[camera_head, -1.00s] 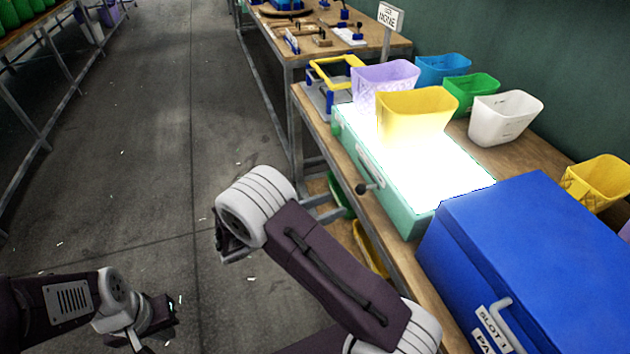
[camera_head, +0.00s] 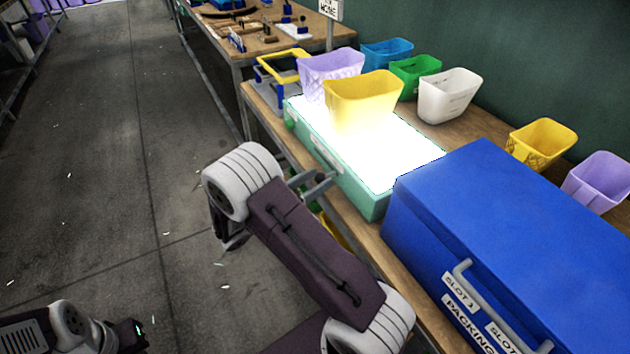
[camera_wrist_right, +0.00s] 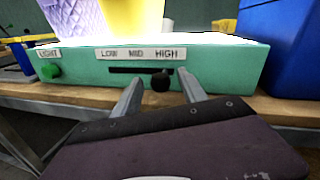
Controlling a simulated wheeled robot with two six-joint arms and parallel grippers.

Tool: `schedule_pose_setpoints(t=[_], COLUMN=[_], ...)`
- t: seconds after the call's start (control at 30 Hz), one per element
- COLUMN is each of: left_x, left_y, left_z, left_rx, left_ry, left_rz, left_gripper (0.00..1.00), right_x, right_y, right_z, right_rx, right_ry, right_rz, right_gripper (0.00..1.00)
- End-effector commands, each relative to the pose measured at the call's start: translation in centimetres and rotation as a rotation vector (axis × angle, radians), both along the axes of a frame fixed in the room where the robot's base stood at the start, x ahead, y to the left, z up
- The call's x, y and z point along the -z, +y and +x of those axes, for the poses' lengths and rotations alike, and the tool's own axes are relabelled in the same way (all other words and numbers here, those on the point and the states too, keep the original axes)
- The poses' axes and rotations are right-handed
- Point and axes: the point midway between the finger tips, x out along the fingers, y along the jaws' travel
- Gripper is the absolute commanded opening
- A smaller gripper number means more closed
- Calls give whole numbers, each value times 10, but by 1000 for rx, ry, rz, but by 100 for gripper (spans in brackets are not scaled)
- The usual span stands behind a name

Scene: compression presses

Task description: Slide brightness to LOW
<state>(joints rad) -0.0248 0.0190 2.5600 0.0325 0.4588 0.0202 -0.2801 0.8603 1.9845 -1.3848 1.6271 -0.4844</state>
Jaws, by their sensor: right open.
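The teal light box (camera_head: 352,180) has a brightly glowing white top and stands on the wooden bench. In the right wrist view its front (camera_wrist_right: 225,68) carries LOW, MID and HIGH labels above a dark slot (camera_wrist_right: 125,70). The black slider knob (camera_wrist_right: 160,80) is at the slot's right end, under HIGH. My right gripper (camera_head: 318,184) is open in front of the box. In the wrist view its fingers (camera_wrist_right: 161,92) appear on either side of the knob; contact cannot be told. My left gripper (camera_head: 130,334) is at the lower left, away from the bench, its jaws unclear.
A yellow bin (camera_head: 362,98) and a lilac bin (camera_head: 328,68) stand at the glowing top. A blue case (camera_head: 500,215) stands close on the right. A green knob (camera_wrist_right: 50,71) sits under the LIGHT label. Open floor (camera_head: 100,180) lies left.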

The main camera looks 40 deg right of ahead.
Motion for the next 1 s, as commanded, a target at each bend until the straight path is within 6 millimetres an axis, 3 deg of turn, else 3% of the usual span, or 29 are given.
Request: schedule_pose_setpoints(t=[0.03, 0.2, 1.0], left_x=[0, 0, 0], left_y=[0, 0, 0], left_z=[0, 0, 0], left_rx=[0, 0, 0], left_ry=[0, 0, 0], left_rz=[0, 0, 0], left_gripper=[0, 0, 0], right_x=[0, 0, 0], right_y=[0, 0, 0], right_z=[0, 0, 0], right_rx=[0, 0, 1], right_ry=[0, 0, 1], right_rz=[0, 0, 1], right_gripper=[44, 0, 0])
